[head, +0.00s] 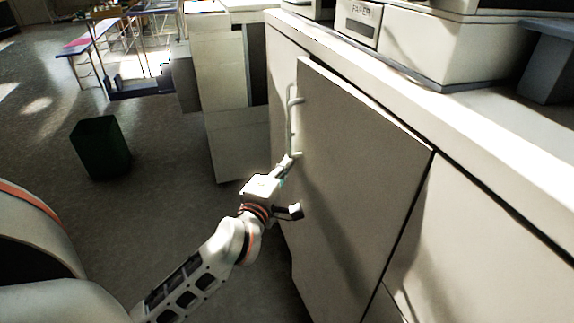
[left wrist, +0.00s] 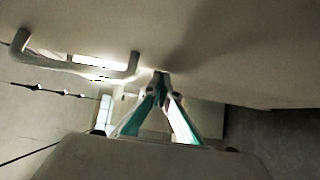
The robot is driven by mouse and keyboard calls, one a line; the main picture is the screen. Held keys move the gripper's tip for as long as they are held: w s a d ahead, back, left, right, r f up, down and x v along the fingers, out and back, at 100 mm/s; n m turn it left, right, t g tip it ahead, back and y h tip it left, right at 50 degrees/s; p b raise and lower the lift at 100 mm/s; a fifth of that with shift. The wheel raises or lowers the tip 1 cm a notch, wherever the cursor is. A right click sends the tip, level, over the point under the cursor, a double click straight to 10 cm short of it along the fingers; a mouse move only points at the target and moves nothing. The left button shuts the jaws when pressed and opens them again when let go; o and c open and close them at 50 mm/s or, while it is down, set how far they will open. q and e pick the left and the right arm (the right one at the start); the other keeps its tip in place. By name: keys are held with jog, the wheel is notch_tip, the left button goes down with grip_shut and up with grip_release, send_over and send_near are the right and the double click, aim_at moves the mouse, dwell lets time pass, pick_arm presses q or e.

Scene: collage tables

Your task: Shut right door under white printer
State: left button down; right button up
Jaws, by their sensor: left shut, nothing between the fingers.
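The cabinet door (head: 355,165) under the counter is a large pale panel standing slightly out from the cabinet front, so it is ajar. Its white bar handle (head: 291,115) is near its left edge; the handle also shows at upper left in the left wrist view (left wrist: 75,67). My left gripper (head: 291,160) is at the handle's lower end, close to the door face. Its fingertips (left wrist: 162,76) are together with nothing between them. Whether they touch the door, I cannot tell. A white machine, likely the printer (head: 440,45), sits on the counter above. My right gripper is out of view.
The white counter top (head: 410,90) runs along the right. Another cabinet front (head: 490,250) is right of the door. A pale cabinet (head: 225,90) stands behind at left. A dark bin (head: 100,147) stands on the open floor, with tables (head: 90,45) farther back.

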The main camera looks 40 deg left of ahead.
aim_at(299, 162)
pick_arm(q)
jog(key=w, duration=0.1)
jog(key=h, duration=0.1)
jog(key=w+d+m+p, duration=0.1)
jog(key=shift+w+r+t, duration=0.3)
jog(key=shift+r, duration=0.05)
jog(key=shift+w+d+h, duration=0.2)
jog(key=shift+w+h, duration=0.1)
jog(key=shift+w, duration=0.05)
jog(key=shift+w+f, duration=0.1)
jog(key=shift+f, duration=0.05)
jog(key=shift+d, duration=0.1)
jog(key=shift+s+d, duration=0.1)
jog(key=shift+s, duration=0.1)
jog(key=v, duration=1.1)
jog(key=shift+s+a, duration=0.25)
jog(key=shift+s, duration=0.25)
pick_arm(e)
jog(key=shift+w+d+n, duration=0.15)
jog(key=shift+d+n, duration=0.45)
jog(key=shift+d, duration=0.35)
